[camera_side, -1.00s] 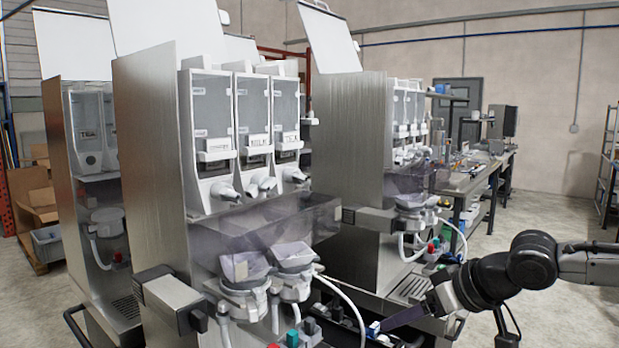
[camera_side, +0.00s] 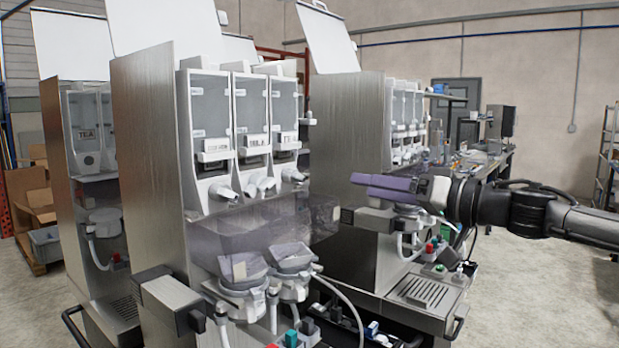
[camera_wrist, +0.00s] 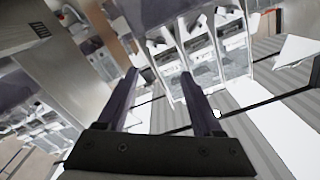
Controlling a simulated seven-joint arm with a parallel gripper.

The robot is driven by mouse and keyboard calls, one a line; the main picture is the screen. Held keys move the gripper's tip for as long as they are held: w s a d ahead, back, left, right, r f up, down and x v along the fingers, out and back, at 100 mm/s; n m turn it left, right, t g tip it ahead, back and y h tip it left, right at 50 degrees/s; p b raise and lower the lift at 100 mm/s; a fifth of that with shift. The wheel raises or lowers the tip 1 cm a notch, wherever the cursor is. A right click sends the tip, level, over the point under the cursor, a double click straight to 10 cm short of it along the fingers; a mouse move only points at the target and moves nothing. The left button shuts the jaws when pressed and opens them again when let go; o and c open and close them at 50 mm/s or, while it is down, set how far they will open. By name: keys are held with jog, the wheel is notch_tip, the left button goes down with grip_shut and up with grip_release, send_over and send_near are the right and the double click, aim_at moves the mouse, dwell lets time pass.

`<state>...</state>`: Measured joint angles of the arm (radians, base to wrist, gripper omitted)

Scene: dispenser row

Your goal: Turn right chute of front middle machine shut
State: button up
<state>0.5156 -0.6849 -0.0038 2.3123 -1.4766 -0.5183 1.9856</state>
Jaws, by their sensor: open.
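The nearest full machine (camera_side: 150,150) in the side view has three clear canisters side by side, each with a white chute below. Its right chute (camera_side: 293,175) is the farthest of the three, above the smoky clear shield, and is small in view, so its turn is hard to judge. The middle chute (camera_side: 262,184) and left chute (camera_side: 222,190) point down and right. My gripper (camera_side: 354,182), with purple fingers, is open and empty, in the air right of the right chute and apart from it. In the wrist view, my fingers (camera_wrist: 160,76) stand spread toward canisters and white chutes.
The smoky shield (camera_side: 250,230) juts out below the chutes, above mixing bowls (camera_side: 292,258) and hoses. Another machine (camera_side: 348,140) stands behind my fingers, with its own canisters. A further machine (camera_side: 88,220) is at left. Open floor (camera_side: 540,300) lies at right.

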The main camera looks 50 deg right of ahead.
aim_at(302, 176)
jog(key=w, duration=1.3)
jog(key=shift+w, duration=0.35)
grip_shut()
